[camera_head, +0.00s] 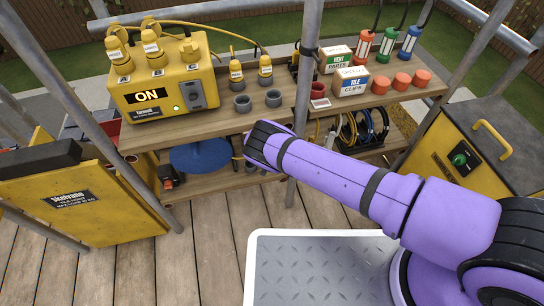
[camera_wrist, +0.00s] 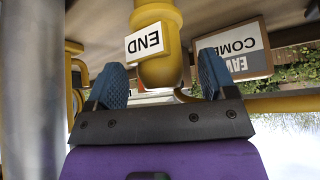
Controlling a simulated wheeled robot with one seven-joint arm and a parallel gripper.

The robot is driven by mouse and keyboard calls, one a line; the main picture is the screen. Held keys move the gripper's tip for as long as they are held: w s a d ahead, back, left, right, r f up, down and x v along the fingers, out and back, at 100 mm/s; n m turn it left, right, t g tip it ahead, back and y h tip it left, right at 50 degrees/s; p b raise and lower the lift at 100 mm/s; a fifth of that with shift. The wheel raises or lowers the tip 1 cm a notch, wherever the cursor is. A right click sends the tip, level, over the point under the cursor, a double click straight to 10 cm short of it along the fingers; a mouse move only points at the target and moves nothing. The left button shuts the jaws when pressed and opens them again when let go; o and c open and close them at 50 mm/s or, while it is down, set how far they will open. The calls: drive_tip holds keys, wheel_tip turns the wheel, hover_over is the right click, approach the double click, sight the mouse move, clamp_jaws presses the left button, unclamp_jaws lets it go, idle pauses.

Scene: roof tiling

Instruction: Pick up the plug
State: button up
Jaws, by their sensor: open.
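In the wrist view a yellow plug (camera_wrist: 158,68) with a white label reading END, upside down in the picture, lies between my fingertips. My gripper (camera_wrist: 163,82) is open, with one blue finger on each side of the plug and a visible gap on both sides. In the head view the gripper is hidden behind my purple arm, which reaches the front of the shelf. Two other yellow plugs (camera_head: 236,73) (camera_head: 265,70) stand on the upper shelf, and more plugs (camera_head: 154,53) sit on the yellow power box (camera_head: 185,101) marked ON.
Grey sockets (camera_head: 242,103) stand on the upper shelf (camera_head: 205,126). A metal pole (camera_head: 307,75) rises close to my arm. A labelled box (camera_wrist: 233,50) is right of the plug in the wrist view. A blue round object (camera_head: 200,157) lies on the lower shelf.

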drive_tip(key=shift+x, duration=1.1)
drive_tip(key=shift+c, duration=0.2)
drive_tip(key=c, duration=1)
drive_tip(key=shift+r, duration=0.1)
drive_tip(key=shift+c, duration=0.2)
